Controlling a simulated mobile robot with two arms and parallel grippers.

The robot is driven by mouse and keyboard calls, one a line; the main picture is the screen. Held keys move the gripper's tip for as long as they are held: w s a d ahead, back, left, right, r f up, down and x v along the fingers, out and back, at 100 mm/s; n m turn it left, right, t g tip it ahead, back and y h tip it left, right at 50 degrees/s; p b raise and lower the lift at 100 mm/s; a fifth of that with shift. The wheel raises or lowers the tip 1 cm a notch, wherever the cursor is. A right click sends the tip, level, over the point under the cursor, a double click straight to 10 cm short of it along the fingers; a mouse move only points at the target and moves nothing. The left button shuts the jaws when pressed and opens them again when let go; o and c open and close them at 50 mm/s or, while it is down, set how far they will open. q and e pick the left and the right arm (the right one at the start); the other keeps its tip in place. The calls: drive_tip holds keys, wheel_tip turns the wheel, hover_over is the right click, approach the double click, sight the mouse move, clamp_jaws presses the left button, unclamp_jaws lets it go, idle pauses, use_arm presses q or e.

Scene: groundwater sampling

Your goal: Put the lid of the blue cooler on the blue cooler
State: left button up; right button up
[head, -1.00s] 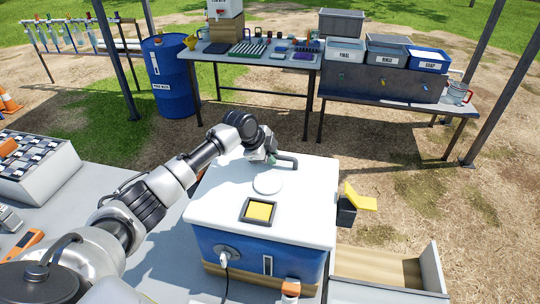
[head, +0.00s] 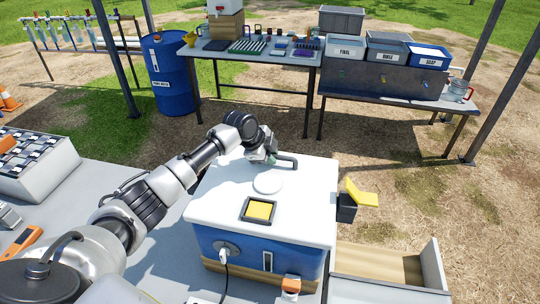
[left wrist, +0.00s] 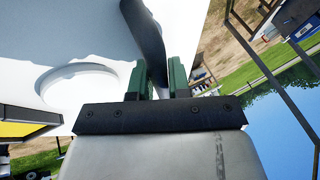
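The blue cooler (head: 245,252) stands on the table, its blue front showing below the white lid. The lid (head: 305,205) lies level over the cooler's body and hides its top. I cannot tell whether the lid touches the rim. The lid has a round raised disc, a yellow square in a dark frame and a dark handle (head: 287,162) at the back. My left gripper (head: 268,157) is at that handle. In the left wrist view its green fingers (left wrist: 160,82) stand on both sides of the dark handle and appear closed on it. My right gripper is not in view.
A yellow and black object (head: 360,194) is right of the cooler. An open tray (head: 385,262) is at the front right. A checkered rack (head: 35,165) and an orange meter (head: 22,242) are on the left. A blue barrel (head: 168,75) and tables stand behind.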

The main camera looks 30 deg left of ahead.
use_arm(q)
drive_tip(key=o, duration=0.5)
drive_tip(key=shift+c, duration=0.2)
drive_tip(key=shift+s+a+r, duration=0.25)
drive_tip(key=shift+r, duration=0.15)
drive_tip(key=b+v, duration=0.3)
drive_tip(key=v, duration=0.7)
drive_tip(key=shift+w+d, duration=0.1)
